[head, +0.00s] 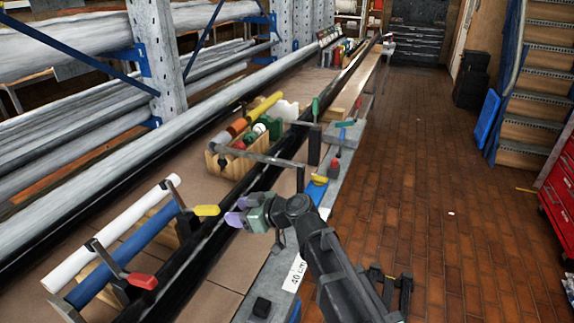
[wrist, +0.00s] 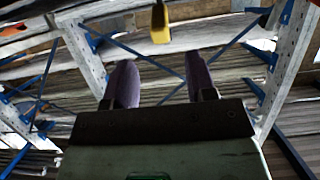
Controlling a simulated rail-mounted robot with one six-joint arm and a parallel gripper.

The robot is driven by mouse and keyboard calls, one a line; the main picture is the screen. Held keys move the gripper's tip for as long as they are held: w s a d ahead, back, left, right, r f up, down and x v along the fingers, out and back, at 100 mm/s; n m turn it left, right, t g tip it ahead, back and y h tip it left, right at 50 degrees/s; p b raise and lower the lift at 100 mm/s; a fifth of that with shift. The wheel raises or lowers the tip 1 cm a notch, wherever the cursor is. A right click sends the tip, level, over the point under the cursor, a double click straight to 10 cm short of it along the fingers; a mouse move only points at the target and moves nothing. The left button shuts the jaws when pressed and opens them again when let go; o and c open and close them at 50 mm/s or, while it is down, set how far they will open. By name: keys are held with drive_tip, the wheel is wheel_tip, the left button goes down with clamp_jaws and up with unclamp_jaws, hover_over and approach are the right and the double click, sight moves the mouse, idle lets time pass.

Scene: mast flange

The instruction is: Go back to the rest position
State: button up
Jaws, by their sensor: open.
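My gripper (head: 236,212) is at the middle of the head view, above the long black rail beside the bench edge. Its two purple fingers also show in the wrist view (wrist: 159,84), spread apart with nothing between them. A yellow clamp handle (head: 206,210) is just left of the fingertips in the head view, and a yellow handle (wrist: 160,26) shows beyond them in the wrist view. I cannot tell whether the fingers touch it. My arm reaches in from the lower right of the head view.
A white tube (head: 112,232) and a blue tube (head: 125,252) lie at left, with a red-handled clamp (head: 142,281). A wooden crate (head: 222,163) of bottles stands behind. More clamps line the bench. Metal racks (head: 160,60) rise at left.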

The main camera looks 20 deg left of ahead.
drive_tip(key=s+d+f+m+g+h, duration=0.1)
drive_tip(key=d+f+m+h, duration=0.3)
drive_tip(key=d, duration=0.3)
drive_tip(key=s+d+f+m+h, duration=0.2)
drive_tip(key=d+f+m+h, duration=0.15)
drive_tip(key=d, duration=0.35)
drive_tip(key=d+f+m+h, duration=0.2)
drive_tip(key=d+m, duration=0.3)
drive_tip(key=d, duration=1.2)
drive_tip(key=d+f+m+h, duration=0.2)
drive_tip(key=d+m+h, duration=0.2)
drive_tip(key=d, duration=1.3)
drive_tip(key=shift+s+d+m+h, duration=0.25)
drive_tip(key=shift+d+m+h, duration=0.1)
drive_tip(key=shift+m, duration=0.1)
